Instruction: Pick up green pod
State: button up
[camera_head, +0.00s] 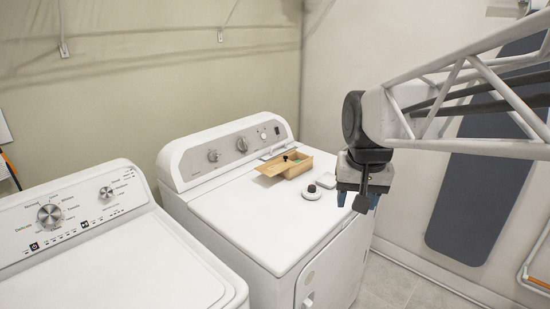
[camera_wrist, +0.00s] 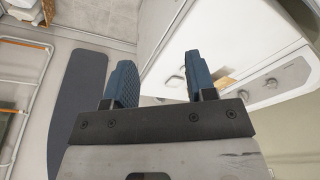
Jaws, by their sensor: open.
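A small green thing, likely the green pod (camera_head: 297,162), shows inside the open cardboard box (camera_head: 268,169) on top of the right-hand white machine (camera_head: 250,212). It is too small to make out its shape. My gripper (camera_head: 353,201) hangs open and empty past the right edge of that machine, to the right of the box and apart from it. In the wrist view, the two blue fingers of my gripper (camera_wrist: 160,82) are spread with nothing between them. Part of the box (camera_wrist: 225,82) shows right of the fingers; the pod cannot be made out there.
A white disc with a black knob (camera_head: 311,192) and a small white block (camera_head: 325,180) lie near the box. The machine's control panel (camera_head: 225,148) rises behind. Another white machine (camera_head: 120,262) stands left. The front of the right machine's top is clear. A dark ironing board (camera_head: 490,170) is on the right.

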jog(key=w+r+m, duration=0.2)
jog(key=w+r, duration=0.1)
jog(key=w, duration=1.6)
jog(key=m+g, duration=0.2)
jog(key=m, duration=0.3)
send_over(299, 162)
notch_tip(299, 162, down, 21)
jog(key=shift+s+r, duration=0.15)
jog(key=shift+w+f+m, duration=0.3)
jog(key=shift+f, duration=0.05)
jog(key=shift+f, duration=1.35)
